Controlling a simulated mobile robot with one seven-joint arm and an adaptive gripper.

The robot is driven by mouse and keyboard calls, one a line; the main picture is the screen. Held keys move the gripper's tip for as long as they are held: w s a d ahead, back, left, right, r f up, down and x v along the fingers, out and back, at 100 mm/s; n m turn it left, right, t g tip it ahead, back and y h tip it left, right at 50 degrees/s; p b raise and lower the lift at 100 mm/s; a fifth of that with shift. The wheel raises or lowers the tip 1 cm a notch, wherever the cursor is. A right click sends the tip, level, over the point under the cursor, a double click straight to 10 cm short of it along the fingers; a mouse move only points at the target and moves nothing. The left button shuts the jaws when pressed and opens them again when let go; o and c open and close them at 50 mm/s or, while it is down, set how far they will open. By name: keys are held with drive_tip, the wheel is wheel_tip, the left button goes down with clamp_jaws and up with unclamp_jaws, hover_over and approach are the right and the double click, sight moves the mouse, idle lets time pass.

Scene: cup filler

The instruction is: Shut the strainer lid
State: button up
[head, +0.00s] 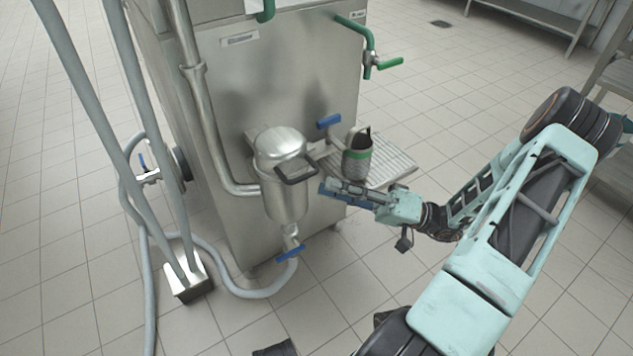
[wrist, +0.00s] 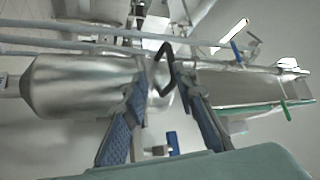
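The strainer (head: 285,198) is a steel pot with a tapered bottom, fixed at the front of the steel machine. Its domed strainer lid (head: 280,142) sits over the pot top, with a dark loop handle (head: 297,172) on the near right side. I cannot tell whether the lid is fully seated. My gripper (head: 326,188) is just right of and below the handle. In the wrist view the strainer (wrist: 85,85) lies sideways at the left. There my gripper (wrist: 160,78) is open, and the handle (wrist: 161,66) shows between its blue fingertips; contact is unclear.
A blue-handled valve (head: 290,252) is below the strainer. Grey hoses (head: 128,150) run at the left. Tiled floor is open in front.

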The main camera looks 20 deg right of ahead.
drive_tip(key=v, duration=0.7)
idle(0.3)
